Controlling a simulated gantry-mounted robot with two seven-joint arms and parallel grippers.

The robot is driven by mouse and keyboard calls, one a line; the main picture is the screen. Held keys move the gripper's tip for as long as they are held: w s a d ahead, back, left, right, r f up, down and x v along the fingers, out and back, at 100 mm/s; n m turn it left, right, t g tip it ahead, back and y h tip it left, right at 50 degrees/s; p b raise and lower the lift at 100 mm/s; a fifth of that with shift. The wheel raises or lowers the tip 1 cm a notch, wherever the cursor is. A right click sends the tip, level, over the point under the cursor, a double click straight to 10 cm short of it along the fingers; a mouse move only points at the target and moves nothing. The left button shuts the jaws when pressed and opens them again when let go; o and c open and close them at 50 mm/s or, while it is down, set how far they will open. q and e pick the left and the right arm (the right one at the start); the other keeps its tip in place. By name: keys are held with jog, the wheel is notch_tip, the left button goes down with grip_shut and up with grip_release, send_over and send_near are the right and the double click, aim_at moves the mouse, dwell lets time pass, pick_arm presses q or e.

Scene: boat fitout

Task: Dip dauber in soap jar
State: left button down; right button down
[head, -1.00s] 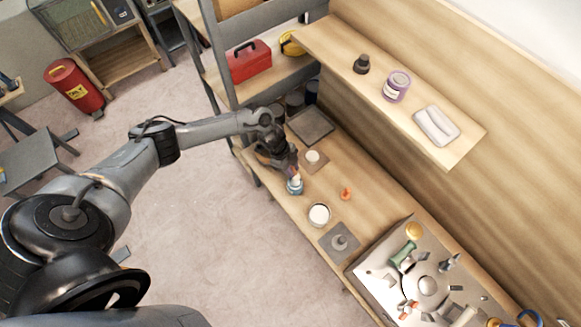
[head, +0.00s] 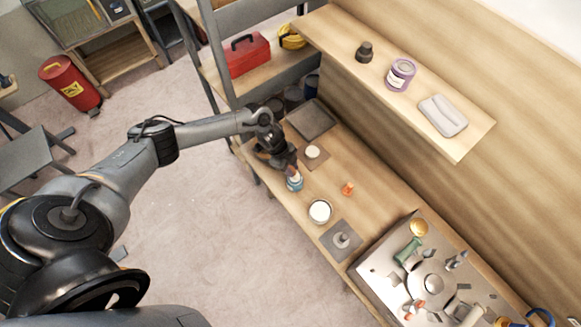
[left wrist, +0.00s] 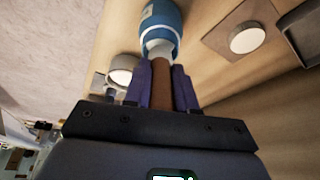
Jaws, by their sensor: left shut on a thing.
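My left gripper (head: 292,172) is over the front edge of the wooden bench, pointing down at a small blue jar (head: 295,185). In the left wrist view its purple fingers are shut on the brown handle of the dauber (left wrist: 161,85). The dauber's pale end meets the mouth of the blue jar (left wrist: 160,17), which stands just beyond the fingertips. The wrist view does not show clearly how deep the end goes in. No label can be read on the jar. My right gripper is not in view.
A round tin with white contents (head: 320,211) stands close to the jar. A white disc (head: 312,152) sits on a small dark mat. A small orange piece (head: 347,188) lies farther right. A dark tray (head: 311,120) and a metal work tray (head: 375,270) flank this area.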

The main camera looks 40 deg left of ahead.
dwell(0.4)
pick_arm(q)
jog(key=shift+f+b, duration=0.55)
jog(key=shift+f, duration=0.1)
dwell(0.4)
dwell(0.9)
notch_tip(320, 180, up, 7)
jog(key=p, duration=0.7)
dwell(0.8)
jog(key=shift+s, duration=0.1)
